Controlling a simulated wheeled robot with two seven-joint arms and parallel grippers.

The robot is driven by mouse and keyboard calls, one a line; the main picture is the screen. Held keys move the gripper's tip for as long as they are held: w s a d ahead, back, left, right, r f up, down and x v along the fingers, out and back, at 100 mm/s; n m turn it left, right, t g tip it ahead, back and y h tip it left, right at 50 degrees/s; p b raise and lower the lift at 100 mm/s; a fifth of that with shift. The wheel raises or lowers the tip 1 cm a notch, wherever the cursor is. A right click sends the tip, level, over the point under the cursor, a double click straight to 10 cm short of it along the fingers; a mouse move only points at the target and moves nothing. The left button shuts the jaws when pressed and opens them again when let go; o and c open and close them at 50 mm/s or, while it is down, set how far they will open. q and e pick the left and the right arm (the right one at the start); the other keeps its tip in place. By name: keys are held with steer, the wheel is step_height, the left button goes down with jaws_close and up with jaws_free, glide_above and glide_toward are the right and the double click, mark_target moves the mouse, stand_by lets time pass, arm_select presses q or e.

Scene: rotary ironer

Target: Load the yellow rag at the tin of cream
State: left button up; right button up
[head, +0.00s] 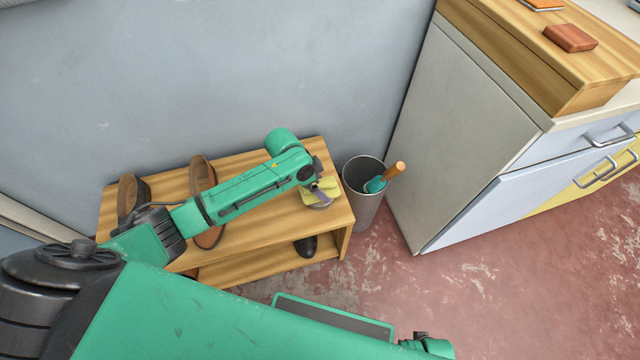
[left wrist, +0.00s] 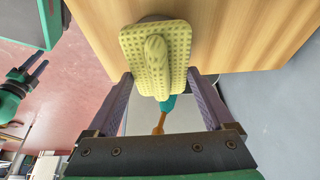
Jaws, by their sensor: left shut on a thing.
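The yellow rag (left wrist: 128,45) is a waffle-textured pad with a raised ridge along its middle. In the left wrist view it sits between the two purple fingers of my left gripper (left wrist: 160,78), which is shut on it. In the head view the rag (head: 326,184) is at the right end of the wooden bench, under my left gripper (head: 318,190). A grey round edge, likely the tin of cream (head: 320,204), shows just below the rag, which hides most of it. I cannot tell whether they touch. My right gripper (left wrist: 29,72) is empty, its fingers apart, well away from the bench.
The wooden bench (head: 262,221) bears brown shoes (head: 203,172) left of the rag; a dark shoe (head: 306,246) is on its lower shelf. A grey bin (head: 364,207) holding a wooden-handled brush (head: 393,171) stands close at the right. A cabinet (head: 470,150) stands beyond it.

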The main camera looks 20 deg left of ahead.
mark_target(325, 183)
arm_select(q)
steer(key=shift+f+b, duration=0.3)
steer(key=shift+f, duration=0.2)
arm_select(e)
steer(key=shift+f, duration=0.25)
arm_select(q)
steer(key=shift+f+p, duration=0.1)
steer(key=shift+p, duration=0.2)
arm_select(e)
steer(key=shift+r, duration=0.3)
stand_by(1.1)
steer(key=shift+s, duration=0.1)
arm_select(q)
step_height(325, 183, up, 2)
steer(key=shift+p, duration=1.1)
steer(key=shift+r+p, duration=0.3)
steer(key=shift+p, duration=0.05)
step_height(325, 183, up, 2)
steer(key=p, duration=0.2)
steer(key=shift+r+p, duration=0.25)
steer(key=shift+p, duration=0.15)
step_height(325, 183, up, 2)
steer(key=shift+r+p, duration=0.1)
steer(key=shift+p, duration=1.15)
arm_select(e)
steer(key=s+d+r, duration=0.1)
steer(key=s+r, duration=0.3)
steer(key=s, duration=0.2)
steer(key=shift+d+r, duration=0.15)
steer(key=shift+r, duration=0.25)
